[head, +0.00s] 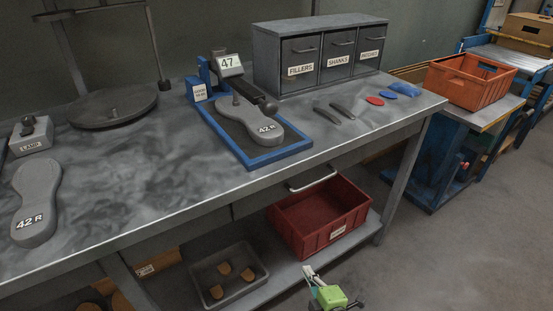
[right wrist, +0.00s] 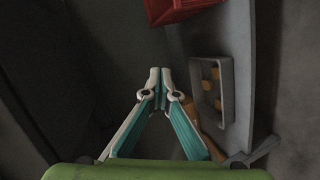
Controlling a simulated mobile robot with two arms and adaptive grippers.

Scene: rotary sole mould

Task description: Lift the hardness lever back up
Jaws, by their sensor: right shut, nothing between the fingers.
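The hardness tester (head: 228,66) stands on the bench with a blue base plate (head: 258,161) and a display reading 47. Its dark hardness lever (head: 250,92) slopes down toward the front right and ends in a black knob, above a grey sole marked 42 R (head: 250,122). The tester's small plunger meets the sole near its back end. My right gripper (head: 308,271) is low in front of the bench, well below and away from the lever. In the right wrist view its fingertips (right wrist: 160,76) are together and empty. My left gripper is not in view.
A drawer cabinet (head: 323,25) stands behind the tester. Small dark, red and blue pieces lie to the tester's right. A second 42 R sole (head: 36,203) lies at left. The red crate (head: 278,230) and grey tray (head: 215,299) sit on the lower shelf near my gripper.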

